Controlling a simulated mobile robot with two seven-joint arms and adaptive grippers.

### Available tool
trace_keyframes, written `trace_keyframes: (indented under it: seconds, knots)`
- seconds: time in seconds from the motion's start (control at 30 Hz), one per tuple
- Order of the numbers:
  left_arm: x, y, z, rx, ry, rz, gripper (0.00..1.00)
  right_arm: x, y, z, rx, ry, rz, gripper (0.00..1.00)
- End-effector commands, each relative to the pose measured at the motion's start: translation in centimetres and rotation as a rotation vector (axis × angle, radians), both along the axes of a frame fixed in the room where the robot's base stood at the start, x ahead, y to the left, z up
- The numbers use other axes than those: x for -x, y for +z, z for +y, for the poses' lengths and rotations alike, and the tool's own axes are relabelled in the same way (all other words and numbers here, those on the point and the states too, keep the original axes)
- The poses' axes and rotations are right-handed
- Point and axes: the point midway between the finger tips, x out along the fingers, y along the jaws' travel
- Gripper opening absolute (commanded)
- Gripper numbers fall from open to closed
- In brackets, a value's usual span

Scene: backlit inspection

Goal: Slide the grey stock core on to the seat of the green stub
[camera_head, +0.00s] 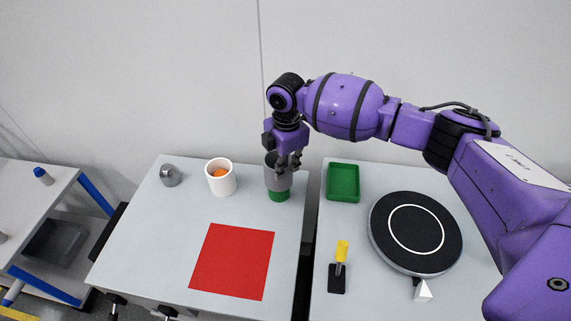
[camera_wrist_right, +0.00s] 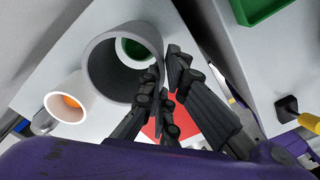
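The grey stock core (camera_head: 274,178) is a thick-walled upright tube on the middle table; its open bore shows large in the right wrist view (camera_wrist_right: 97,65). The green stub (camera_head: 279,197) shows just below the core in the head view and through its bore in the wrist view (camera_wrist_right: 136,48). The core is over the stub; how far down it sits around the stub is hidden. My right gripper (camera_head: 290,161) is at the core's right side, its fingers (camera_wrist_right: 166,78) closed on the tube's wall, one inside the rim and one outside. My left gripper is not in view.
A white cup (camera_head: 221,182) with an orange thing inside and a grey metal piece (camera_head: 170,176) stand left. A red mat (camera_head: 232,262) lies in front. A green tray (camera_head: 343,182), black round plate (camera_head: 415,233) and yellow-handled tool (camera_head: 341,252) are on the right table, across a gap.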

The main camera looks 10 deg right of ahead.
Motion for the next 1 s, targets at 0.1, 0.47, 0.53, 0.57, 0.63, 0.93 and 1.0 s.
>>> trace_keyframes:
  seconds: [0.1, 0.47, 0.53, 0.57, 0.63, 0.93, 1.0]
  knots:
    - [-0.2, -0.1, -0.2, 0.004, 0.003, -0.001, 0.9, 0.0, -0.4, 0.0, 0.0, 0.0, 0.0, 0.0]
    - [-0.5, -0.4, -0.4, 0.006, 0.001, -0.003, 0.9, 0.0, -1.5, 0.0, 0.0, 0.0, -0.001, 0.0]
    - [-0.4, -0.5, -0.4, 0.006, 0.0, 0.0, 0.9, 0.0, -1.7, 0.0, 0.0, 0.0, -0.001, 0.0]
    - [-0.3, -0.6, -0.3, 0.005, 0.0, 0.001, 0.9, 0.0, -1.8, 0.0, 0.0, 0.0, -0.001, 0.0]
    - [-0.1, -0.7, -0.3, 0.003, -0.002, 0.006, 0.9, 0.0, -2.0, 0.0, -0.001, 0.0, -0.001, 0.0]
    - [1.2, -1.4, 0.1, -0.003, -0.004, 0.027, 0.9, 0.0, -2.9, 0.0, -0.001, 0.0, -0.001, 0.0]
    - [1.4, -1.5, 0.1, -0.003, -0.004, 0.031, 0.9, 0.0, -3.1, 0.0, -0.001, 0.0, -0.001, 0.0]
